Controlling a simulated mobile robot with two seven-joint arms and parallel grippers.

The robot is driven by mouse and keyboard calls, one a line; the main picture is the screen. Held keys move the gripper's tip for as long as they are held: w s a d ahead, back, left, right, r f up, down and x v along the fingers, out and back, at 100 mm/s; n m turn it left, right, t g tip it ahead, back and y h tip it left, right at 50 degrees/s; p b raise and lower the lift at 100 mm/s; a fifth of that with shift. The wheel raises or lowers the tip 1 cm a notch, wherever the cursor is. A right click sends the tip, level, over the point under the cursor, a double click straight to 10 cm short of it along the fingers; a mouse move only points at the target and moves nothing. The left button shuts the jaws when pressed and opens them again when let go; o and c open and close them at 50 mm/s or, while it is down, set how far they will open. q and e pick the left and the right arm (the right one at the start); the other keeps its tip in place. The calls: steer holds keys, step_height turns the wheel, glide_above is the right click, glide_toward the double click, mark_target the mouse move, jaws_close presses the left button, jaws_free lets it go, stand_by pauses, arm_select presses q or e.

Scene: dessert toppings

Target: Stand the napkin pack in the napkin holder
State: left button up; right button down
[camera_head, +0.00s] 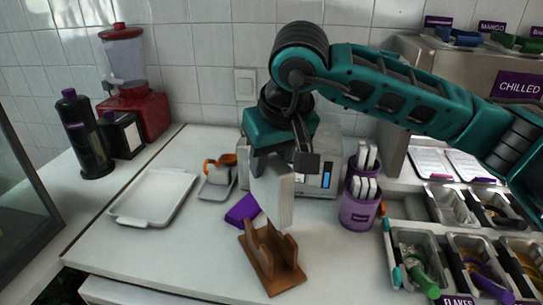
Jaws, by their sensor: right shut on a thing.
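The napkin pack (275,197) is a white upright block, tilted slightly. My right gripper (278,166) is shut on its upper end, pointing down. The brown wooden napkin holder (271,265) stands on the counter directly below, with two upright walls and a flat base. The pack's lower end is at the height of the holder's walls, over its back part. I cannot tell whether it is between the walls or touching them. My left gripper is not in view.
A purple object (243,209) lies just behind the holder. Purple cups (358,213) with white items stand to the right. Topping bins (420,258) line the right. The front-left counter is clear.

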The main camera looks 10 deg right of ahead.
mark_target(269, 195)
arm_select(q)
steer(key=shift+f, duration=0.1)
arm_select(e)
steer(key=shift+f, duration=0.2)
steer(key=shift+f+b, duration=1.1)
steer(key=shift+f, duration=0.95)
step_height(269, 195, down, 3)
steer(key=b, duration=0.3)
steer(key=shift+f+b, duration=1.75)
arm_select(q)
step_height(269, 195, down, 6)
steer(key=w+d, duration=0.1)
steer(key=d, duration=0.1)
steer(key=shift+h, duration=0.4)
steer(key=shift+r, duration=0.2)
arm_select(e)
steer(key=c, duration=0.7)
jaws_free()
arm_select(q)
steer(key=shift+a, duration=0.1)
arm_select(e)
steer(key=shift+o, duration=0.2)
